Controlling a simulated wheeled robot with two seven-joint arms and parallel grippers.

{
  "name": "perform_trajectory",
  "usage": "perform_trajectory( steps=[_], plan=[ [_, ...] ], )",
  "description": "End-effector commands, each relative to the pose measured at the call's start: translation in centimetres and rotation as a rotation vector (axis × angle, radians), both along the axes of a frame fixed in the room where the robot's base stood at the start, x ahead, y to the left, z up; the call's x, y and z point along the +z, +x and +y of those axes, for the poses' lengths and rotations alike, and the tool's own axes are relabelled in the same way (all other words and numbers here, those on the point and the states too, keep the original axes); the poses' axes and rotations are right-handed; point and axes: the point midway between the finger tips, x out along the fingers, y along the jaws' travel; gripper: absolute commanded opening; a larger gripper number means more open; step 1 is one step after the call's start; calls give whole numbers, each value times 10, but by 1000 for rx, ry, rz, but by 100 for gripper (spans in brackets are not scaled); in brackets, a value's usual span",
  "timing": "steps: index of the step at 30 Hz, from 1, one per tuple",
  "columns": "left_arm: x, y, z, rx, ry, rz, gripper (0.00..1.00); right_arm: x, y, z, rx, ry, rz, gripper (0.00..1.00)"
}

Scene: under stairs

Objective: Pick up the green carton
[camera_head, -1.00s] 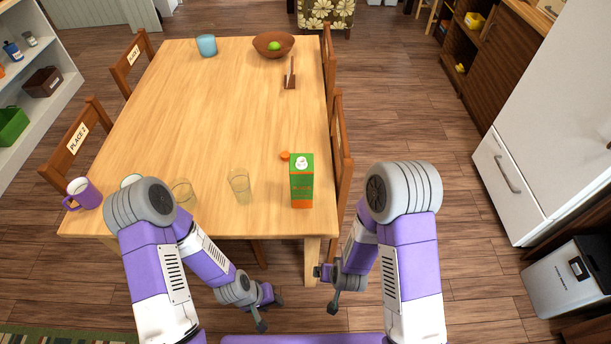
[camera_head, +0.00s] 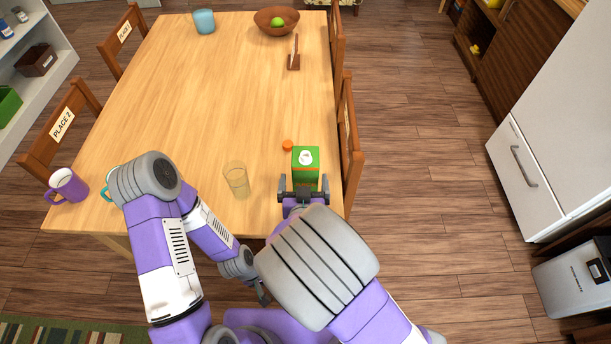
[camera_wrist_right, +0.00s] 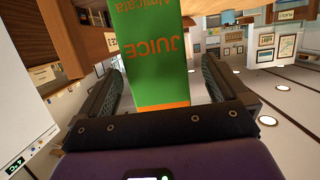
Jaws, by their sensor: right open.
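In the right wrist view the carton (camera_wrist_right: 150,55) shows upside-down "JUICE" lettering between the two spread fingers (camera_wrist_right: 157,88). I cannot tell whether the fingers touch it. My left gripper (camera_head: 262,294) is low in front of the table, partly hidden; its jaws are not clear.
A purple mug (camera_head: 66,186) is at the front left. A chair (camera_head: 350,145) is close on the right. The table's middle (camera_head: 210,90) is clear.

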Motion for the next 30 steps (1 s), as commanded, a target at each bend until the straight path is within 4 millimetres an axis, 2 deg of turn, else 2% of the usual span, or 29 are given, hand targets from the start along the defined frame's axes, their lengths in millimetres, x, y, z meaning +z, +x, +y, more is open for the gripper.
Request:
perform_trajectory(
  steps=[8,12,20,23,30],
  plan=[
    [-17,0,0,0,0,0,43,-20,36,-6,-1,-2,1,100],
    [-19,0,0,0,0,0,43,-22,50,-5,0,-1,2,100],
    [-19,0,0,0,0,0,43,-22,53,-4,2,-2,3,100],
    [-19,0,0,0,0,0,43,-22,53,-4,3,-1,3,88],
    [-19,0,0,0,0,0,43,-22,53,-4,2,0,3,51]
  ],
)
